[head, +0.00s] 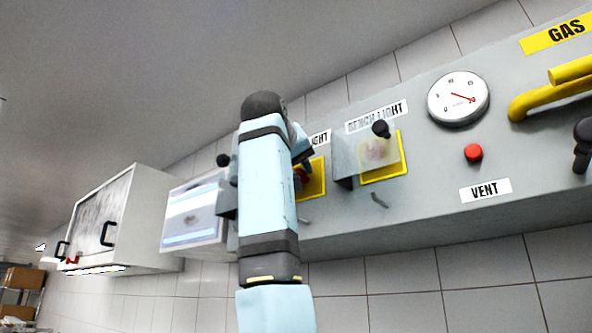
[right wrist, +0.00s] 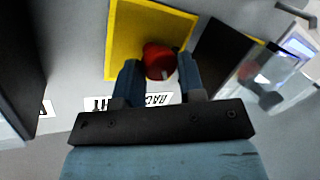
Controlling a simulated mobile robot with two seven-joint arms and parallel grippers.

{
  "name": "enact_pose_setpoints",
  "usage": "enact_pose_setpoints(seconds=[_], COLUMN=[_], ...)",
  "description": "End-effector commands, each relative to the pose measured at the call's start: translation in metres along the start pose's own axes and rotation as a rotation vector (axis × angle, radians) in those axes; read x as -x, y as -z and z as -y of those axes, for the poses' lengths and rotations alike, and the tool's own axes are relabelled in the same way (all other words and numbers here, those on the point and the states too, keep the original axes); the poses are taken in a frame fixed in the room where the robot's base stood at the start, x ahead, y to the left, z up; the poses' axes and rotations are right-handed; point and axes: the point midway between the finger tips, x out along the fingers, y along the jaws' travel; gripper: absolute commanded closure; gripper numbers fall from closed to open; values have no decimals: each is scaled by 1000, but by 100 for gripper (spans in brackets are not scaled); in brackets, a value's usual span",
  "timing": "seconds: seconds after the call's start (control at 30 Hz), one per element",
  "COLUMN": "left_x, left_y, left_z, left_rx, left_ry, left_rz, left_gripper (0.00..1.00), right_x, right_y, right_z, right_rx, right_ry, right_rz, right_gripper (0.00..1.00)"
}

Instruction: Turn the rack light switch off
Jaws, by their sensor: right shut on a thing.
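The rack light switch is a red knob on a yellow plate. In the right wrist view the red knob (right wrist: 158,60) sits between my right fingertips (right wrist: 159,72), with its yellow plate (right wrist: 122,35) behind. The RACK LIGHT label (right wrist: 150,99) appears upside down and is partly covered by my gripper. My right gripper (head: 304,166) is shut on the red knob. In the head view my right arm hides most of the switch; part of the yellow plate (head: 317,181) shows, and only the end of the label (head: 320,138) is readable. My left gripper is not in view.
Farther right are a gauge (head: 458,98), a red VENT button (head: 473,153) and a yellow gas pipe (head: 540,97). A cabinet (head: 150,220) hangs left.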

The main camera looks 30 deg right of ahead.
Motion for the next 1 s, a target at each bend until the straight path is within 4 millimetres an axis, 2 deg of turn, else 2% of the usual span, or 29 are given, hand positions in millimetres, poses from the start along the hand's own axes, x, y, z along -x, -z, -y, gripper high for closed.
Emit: enact_pose_setpoints(seconds=[0.67,0.7,0.77,1.0], left_x=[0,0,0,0], left_y=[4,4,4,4], left_z=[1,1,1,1], left_rx=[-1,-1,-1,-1], left_ry=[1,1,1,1], left_rz=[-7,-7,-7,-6], left_gripper=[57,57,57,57], right_x=[0,0,0,0], right_y=[0,0,0,0], right_z=[0,0,0,0], right_rx=[65,64,64,64], right_ry=[-1,-1,0,0], right_rz=[26,27,27,26], right_gripper=[87,55,41,41])
